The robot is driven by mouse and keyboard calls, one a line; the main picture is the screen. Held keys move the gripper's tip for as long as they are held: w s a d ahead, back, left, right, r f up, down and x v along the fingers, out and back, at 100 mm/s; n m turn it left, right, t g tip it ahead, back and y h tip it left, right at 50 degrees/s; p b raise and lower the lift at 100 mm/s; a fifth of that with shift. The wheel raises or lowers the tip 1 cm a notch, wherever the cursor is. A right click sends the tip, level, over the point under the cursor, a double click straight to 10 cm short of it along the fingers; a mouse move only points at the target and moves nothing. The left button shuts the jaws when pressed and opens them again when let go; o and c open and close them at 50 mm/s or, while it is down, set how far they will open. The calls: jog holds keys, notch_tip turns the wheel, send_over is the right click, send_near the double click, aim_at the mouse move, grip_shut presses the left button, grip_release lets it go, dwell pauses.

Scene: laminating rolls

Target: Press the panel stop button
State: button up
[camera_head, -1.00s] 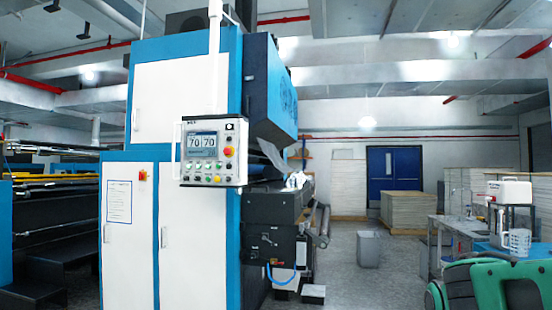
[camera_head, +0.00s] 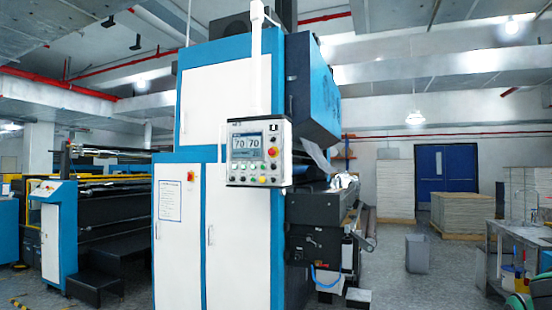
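The control panel (camera_head: 258,152) is a white box on the front of a tall blue and white machine (camera_head: 222,105), hanging from a white post (camera_head: 256,60). Its screen (camera_head: 247,146) reads 70 and 70. Below the screen are rows of small round buttons, and a yellow and red knob (camera_head: 272,152) is on its right side. Labels are too small to read, so I cannot tell which one is the stop button. My gripper is not in view.
A separate small red button (camera_head: 190,176) is on the cabinet door. Dark rollers (camera_head: 325,235) jut out right of the machine. A grey bin (camera_head: 417,253) and a metal table (camera_head: 520,240) stand further right. Black steps (camera_head: 98,275) are at left. Floor between the rollers and bin looks clear.

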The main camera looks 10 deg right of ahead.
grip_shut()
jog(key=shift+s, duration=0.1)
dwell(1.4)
